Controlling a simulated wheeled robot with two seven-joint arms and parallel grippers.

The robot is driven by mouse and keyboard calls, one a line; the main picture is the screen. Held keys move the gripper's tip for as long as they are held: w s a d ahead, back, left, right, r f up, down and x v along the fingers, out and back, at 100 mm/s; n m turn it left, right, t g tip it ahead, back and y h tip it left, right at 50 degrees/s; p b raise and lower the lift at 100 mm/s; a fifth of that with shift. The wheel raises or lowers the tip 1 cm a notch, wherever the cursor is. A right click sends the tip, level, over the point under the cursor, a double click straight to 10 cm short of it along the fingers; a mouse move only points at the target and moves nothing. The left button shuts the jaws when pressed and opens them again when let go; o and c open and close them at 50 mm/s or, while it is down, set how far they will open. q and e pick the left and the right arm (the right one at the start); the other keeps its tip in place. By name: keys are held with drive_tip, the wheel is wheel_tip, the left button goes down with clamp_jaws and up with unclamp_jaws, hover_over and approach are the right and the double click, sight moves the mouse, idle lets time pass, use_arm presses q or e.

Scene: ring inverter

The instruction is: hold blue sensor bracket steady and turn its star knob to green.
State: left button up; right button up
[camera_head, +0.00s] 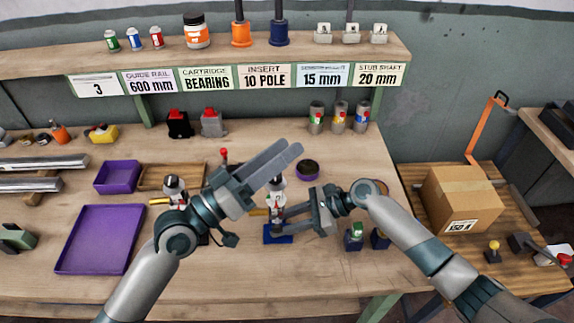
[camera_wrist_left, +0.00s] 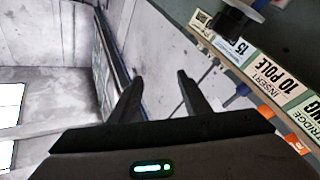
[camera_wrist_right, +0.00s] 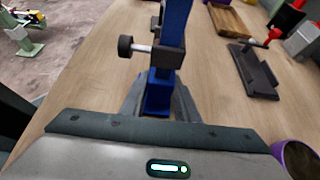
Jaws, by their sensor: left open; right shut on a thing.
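The blue sensor bracket stands upright on the bench, its blue base (camera_head: 278,239) at mid-bench and a white head with a red mark (camera_head: 277,190) above. My left gripper (camera_head: 288,152) is open and empty, raised above the bench and partly covering the view behind the bracket. Its fingers (camera_wrist_left: 158,92) face the wall and shelf in the left wrist view.
A second white-headed bracket (camera_head: 174,186) stands to the left, partly behind my left arm. A purple tray (camera_head: 98,240) lies at left. A round purple dish (camera_head: 307,170) is behind the bracket, and small blocks (camera_head: 354,238) stand at right.

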sight(275, 179)
use_arm(q)
drive_tip(key=s+a+f+m+y, duration=0.2)
drive_tip(key=a+f+m+y, duration=0.2)
drive_tip(key=a+f, duration=0.3)
wheel_tip(275, 179, down, 3)
drive_tip(key=shift+s+r+m+t, duration=0.15)
drive_tip(key=shift+s+m+t, duration=0.15)
drive_tip(key=shift+s+t, duration=0.1)
drive_tip(key=shift+w+d, duration=0.15)
drive_tip(key=x, duration=1.1)
drive_tip(key=shift+w+d, duration=0.25)
drive_tip(key=shift+w, duration=0.05)
drive_tip(key=c, duration=1)
drive_tip(key=shift+c, duration=0.2)
